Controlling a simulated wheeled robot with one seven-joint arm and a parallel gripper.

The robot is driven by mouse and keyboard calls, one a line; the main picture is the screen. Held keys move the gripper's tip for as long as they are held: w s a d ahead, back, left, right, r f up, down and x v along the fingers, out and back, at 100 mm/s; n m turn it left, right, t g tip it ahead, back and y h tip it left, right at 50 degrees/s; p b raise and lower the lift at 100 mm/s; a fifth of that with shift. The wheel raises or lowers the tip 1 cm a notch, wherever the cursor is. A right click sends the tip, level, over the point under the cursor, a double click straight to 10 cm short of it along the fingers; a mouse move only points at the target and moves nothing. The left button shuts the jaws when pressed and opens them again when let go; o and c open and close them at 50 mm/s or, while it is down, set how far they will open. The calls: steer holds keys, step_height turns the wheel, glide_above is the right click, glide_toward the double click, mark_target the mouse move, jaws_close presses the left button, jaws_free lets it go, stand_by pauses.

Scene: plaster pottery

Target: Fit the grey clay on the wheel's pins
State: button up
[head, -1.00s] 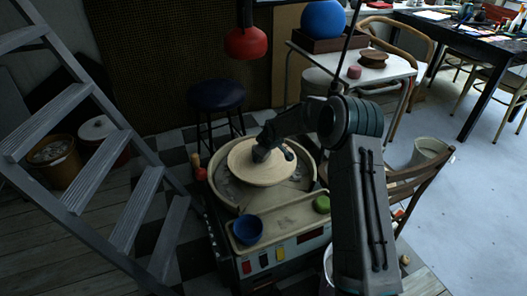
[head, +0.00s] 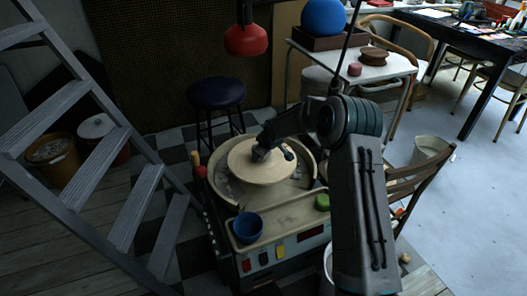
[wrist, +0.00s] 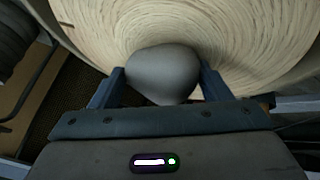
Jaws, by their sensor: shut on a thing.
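The grey clay (wrist: 163,73) is a smooth rounded lump between the two fingers of my gripper (wrist: 160,82), which is shut on it. In the head view my gripper (head: 263,153) is over the middle of the pale round wheel head (head: 262,174). The clay is mostly hidden behind it there. The wheel head (wrist: 245,35) fills the upper part of the wrist view, just beyond the clay. I cannot tell whether the clay touches it. The pins are not visible, hidden by the clay and gripper.
The wheel sits in a splash pan (head: 222,186) with a front tray holding a blue bowl (head: 247,227) and a green lump (head: 322,201). A red lamp (head: 247,40) hangs behind. A stepladder (head: 95,150) stands left, a wooden chair (head: 415,180) right.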

steer(key=o, duration=1.8)
steer(key=shift+s+f, duration=0.1)
steer(key=shift+f, duration=0.1)
steer(key=s+d+r+m+h+p, duration=0.15)
steer(key=s+d+r+p, duration=0.3)
steer(key=s+r, duration=0.55)
steer(key=s+d+r+m+g+h+p, duration=0.1)
steer(key=s+d+r+m+p, duration=0.3)
steer(key=r, duration=0.9)
steer(key=s+d+r+n+h+p, duration=0.1)
steer(key=s+d+r+p, duration=0.1)
steer(key=s+r+p, duration=0.7)
steer(key=s+d+r+m+p, duration=0.1)
steer(key=s+r+m+p, duration=0.1)
steer(key=s+r, duration=0.2)
steer(key=s+d+r+m+g+p, duration=0.1)
steer(key=s+r, duration=0.4)
steer(key=s, duration=0.5)
steer(key=s+d+r+m+y+p, duration=0.1)
steer(key=s+d+r+m+p, duration=0.1)
steer(key=s, duration=0.6)
step_height(320, 180, up, 2)
steer(key=shift+d+r+m+g+p, duration=0.1)
steer(key=shift+r+m+g+p, duration=0.15)
steer(key=shift+m+g+p, duration=0.3)
